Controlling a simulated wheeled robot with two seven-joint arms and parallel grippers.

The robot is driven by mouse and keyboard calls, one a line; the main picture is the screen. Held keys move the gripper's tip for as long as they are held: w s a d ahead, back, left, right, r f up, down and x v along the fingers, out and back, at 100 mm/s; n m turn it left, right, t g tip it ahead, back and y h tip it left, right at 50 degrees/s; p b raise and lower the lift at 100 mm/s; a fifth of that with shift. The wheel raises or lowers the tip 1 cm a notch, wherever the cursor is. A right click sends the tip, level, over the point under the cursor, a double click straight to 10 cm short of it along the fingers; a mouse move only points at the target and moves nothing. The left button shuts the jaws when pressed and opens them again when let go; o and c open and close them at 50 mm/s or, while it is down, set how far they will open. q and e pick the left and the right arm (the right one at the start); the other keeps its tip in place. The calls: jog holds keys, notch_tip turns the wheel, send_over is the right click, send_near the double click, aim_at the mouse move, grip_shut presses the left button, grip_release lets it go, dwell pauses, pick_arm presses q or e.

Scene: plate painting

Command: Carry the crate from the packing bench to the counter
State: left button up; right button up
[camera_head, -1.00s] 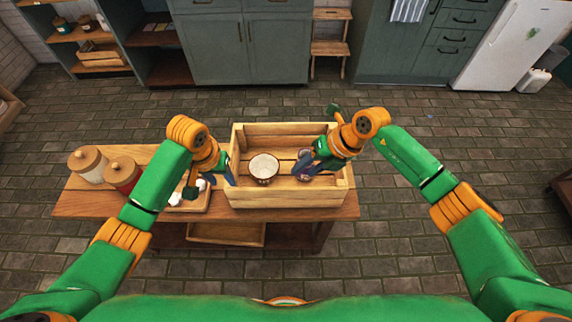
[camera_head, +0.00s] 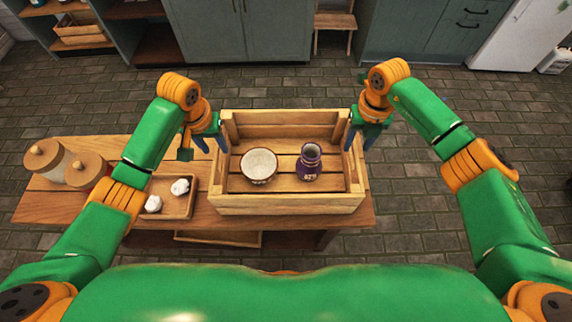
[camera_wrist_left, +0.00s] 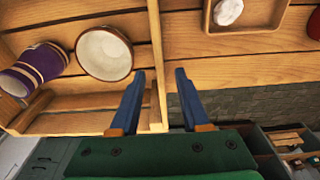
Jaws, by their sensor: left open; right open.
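The wooden crate (camera_head: 285,204) stands on the packing bench (camera_head: 120,212). My left gripper (camera_head: 212,146) is open at the crate's left end wall. In the left wrist view my left gripper (camera_wrist_left: 160,78) has one finger on each side of the crate's end wall (camera_wrist_left: 156,60), not closed on it. My right gripper (camera_head: 358,140) is open at the crate's right end wall; whether its fingers straddle the wall is hard to tell. The counter cannot be identified for certain.
A small wooden tray (camera_head: 176,206) with white crumpled pieces lies left of the crate. Two lidded jars (camera_head: 45,160) (camera_head: 88,172) stand further left on the bench. Grey-green cabinets (camera_head: 240,45), a step stool (camera_head: 334,22) and a white fridge (camera_head: 510,40) line the back. The tiled floor right of the bench is clear.

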aim_at(221, 156)
pick_arm(q)
jog(key=f, duration=0.4)
jog(key=w+f, duration=0.1)
jog(key=f, duration=0.2)
pick_arm(e)
notch_tip(221, 156, down, 7)
jog(key=shift+f, duration=0.1)
pick_arm(q)
grip_shut()
pick_arm(e)
grip_shut()
pick_arm(q)
jog(key=shift+r, duration=0.1)
pick_arm(e)
jog(key=shift+w, duration=0.15)
dwell(0.5)
